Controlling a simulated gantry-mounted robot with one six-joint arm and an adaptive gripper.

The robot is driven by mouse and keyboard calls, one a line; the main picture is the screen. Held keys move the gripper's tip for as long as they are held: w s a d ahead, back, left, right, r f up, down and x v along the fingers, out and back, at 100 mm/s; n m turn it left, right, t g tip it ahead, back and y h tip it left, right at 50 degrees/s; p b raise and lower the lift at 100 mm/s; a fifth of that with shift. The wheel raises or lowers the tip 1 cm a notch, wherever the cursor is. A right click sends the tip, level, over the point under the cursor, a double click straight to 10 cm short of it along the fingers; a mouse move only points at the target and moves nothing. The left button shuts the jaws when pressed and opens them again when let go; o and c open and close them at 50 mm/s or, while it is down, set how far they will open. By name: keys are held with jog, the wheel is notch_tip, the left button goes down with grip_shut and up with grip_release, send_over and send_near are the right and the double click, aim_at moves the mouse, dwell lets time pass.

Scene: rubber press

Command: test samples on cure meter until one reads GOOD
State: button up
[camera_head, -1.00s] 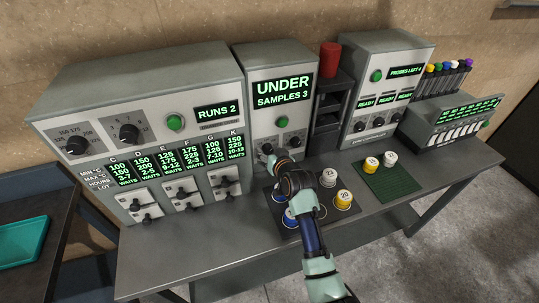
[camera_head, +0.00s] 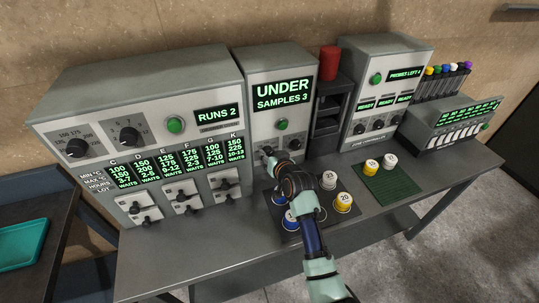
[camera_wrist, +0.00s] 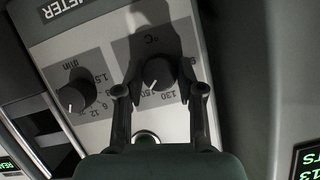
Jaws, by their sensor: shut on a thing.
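The cure meter (camera_head: 280,62) stands in the middle of the bench. Its screen reads UNDER, SAMPLES 3. A green button (camera_head: 282,124) and a second knob (camera_head: 295,142) show on its front. My gripper (camera_head: 267,158) is at the meter's left knob. In the wrist view, my gripper (camera_wrist: 160,91) has its fingers on either side of the °C knob (camera_wrist: 159,73) and is shut on it. The minutes knob (camera_wrist: 75,97) is to the left there. Sample tubs stand on the dark mat: tub 15 (camera_head: 329,178), tub 20 (camera_head: 343,201), and blue ones (camera_head: 290,219) partly behind my arm.
A yellow tub (camera_head: 371,165) and a white tub (camera_head: 390,160) stand on a green mat (camera_head: 392,185). A wide oven-like machine (camera_head: 150,95) stands left, a probe cabinet (camera_head: 385,80) right. A black shelf (camera_head: 328,105) with a red cylinder (camera_head: 329,62) stands between.

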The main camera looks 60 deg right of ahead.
jog(key=shift+s+d+f+m+t+y, duration=0.1)
jog(key=shift+m+t+y, duration=0.55)
jog(key=shift+m, duration=0.55)
jog(key=shift+m+t+y+b, duration=0.45)
jog(key=shift+m+t+b, duration=0.55)
jog(key=shift+m, duration=0.7)
jog(key=o, duration=1.1)
jog(key=shift+o, duration=0.2)
jog(key=v, duration=1.2)
